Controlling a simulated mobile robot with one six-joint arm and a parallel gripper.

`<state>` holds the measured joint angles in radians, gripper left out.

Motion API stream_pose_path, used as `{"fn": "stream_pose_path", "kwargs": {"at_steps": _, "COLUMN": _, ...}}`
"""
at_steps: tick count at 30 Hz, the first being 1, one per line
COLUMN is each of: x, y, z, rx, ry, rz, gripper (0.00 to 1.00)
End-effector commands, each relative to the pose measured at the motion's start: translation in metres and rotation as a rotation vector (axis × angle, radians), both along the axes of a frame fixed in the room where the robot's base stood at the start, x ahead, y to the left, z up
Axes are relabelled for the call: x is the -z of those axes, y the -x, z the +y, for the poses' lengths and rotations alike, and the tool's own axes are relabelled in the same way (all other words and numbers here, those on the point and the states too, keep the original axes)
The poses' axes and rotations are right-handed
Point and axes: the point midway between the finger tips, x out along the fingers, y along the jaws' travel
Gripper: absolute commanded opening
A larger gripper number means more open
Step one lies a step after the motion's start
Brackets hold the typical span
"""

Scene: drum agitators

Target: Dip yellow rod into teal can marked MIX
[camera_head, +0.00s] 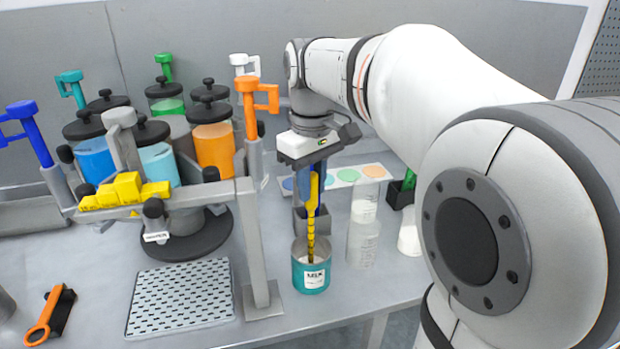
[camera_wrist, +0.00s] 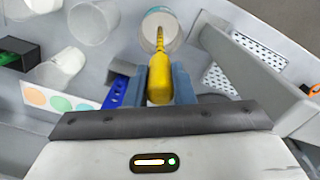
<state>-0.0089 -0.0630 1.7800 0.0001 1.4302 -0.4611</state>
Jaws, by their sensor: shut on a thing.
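The teal can (camera_head: 311,275) with a white MIX label stands upright on the table near its front edge. My gripper (camera_head: 312,180) is above it, fingers pointing down, shut on the yellow rod (camera_head: 312,207). The rod hangs near upright, and its lower end reaches the can's mouth and seems to pass inside the rim. In the wrist view the yellow rod (camera_wrist: 160,80) is between the two blue-grey fingers, and its thin end lies over the open can (camera_wrist: 160,25). How deep the tip sits, and whether it touches the can, I cannot tell.
Clear beakers (camera_head: 363,242) stand just right of the can. A grey post (camera_head: 257,240) of the drum frame stands to its left, with a perforated mat (camera_head: 181,297) beyond. A grey holder with a blue thing is behind. An orange tool (camera_head: 46,318) lies front left.

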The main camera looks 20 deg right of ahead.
Motion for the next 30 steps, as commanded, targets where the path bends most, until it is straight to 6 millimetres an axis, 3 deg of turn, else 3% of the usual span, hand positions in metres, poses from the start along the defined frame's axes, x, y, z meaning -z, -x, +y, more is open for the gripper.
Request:
{"fn": "stream_pose_path", "kwargs": {"at_steps": 6, "x": -0.042, "y": -0.001, "z": 0.000, "rx": -0.001, "ry": 0.000, "rz": -0.004, "gripper": 0.00}}
{"fn": "stream_pose_path", "kwargs": {"at_steps": 24, "x": -0.138, "y": -0.001, "z": 0.001, "rx": -0.001, "ry": 0.000, "rz": -0.007, "gripper": 0.00}}
{"fn": "stream_pose_path", "kwargs": {"at_steps": 30, "x": -0.144, "y": 0.000, "z": 0.001, "rx": -0.002, "ry": 0.000, "rz": -0.005, "gripper": 0.00}}
